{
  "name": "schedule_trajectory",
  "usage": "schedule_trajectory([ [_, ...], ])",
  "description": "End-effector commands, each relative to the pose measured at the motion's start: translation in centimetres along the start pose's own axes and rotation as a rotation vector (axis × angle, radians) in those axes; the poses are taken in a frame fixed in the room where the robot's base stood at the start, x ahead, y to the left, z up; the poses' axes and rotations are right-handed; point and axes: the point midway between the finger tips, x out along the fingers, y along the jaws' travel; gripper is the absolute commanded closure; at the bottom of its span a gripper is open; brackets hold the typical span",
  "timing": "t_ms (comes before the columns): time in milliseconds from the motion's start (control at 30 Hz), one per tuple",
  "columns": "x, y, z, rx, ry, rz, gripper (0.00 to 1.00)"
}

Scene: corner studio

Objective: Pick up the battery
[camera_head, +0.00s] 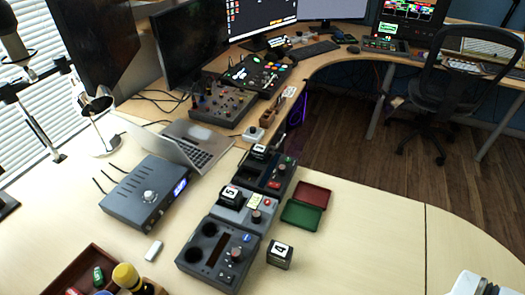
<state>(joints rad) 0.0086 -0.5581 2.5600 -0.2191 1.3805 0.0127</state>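I cannot pick out the battery for certain. A small green cylinder (98,277) in the brown tray (72,268) at the lower left has a battery-like shape, but it is too small to identify. A red piece (75,292) and a yellow-capped bottle (128,277) are close to it, partly cut off by the bottom edge. A dark block marked 4 (279,254) stands on the table beside the nearest grey device. My gripper's fingers are not visible. A white part at the bottom right edge may be my arm.
A row of control devices (220,252) stands mid-table, two bearing numbered blocks. Red (313,194) and green (301,215) trays lie to their right. A grey box with a knob (148,195), laptop (180,145) and small white stick (153,250) are left. The right tabletop is clear.

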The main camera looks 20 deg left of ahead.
Motion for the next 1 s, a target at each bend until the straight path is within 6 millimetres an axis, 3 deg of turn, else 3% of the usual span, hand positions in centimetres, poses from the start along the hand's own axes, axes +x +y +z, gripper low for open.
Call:
schedule_trajectory([
  [367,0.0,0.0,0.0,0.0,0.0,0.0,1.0],
  [800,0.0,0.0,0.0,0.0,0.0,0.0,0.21],
  [1000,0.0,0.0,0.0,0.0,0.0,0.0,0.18],
])
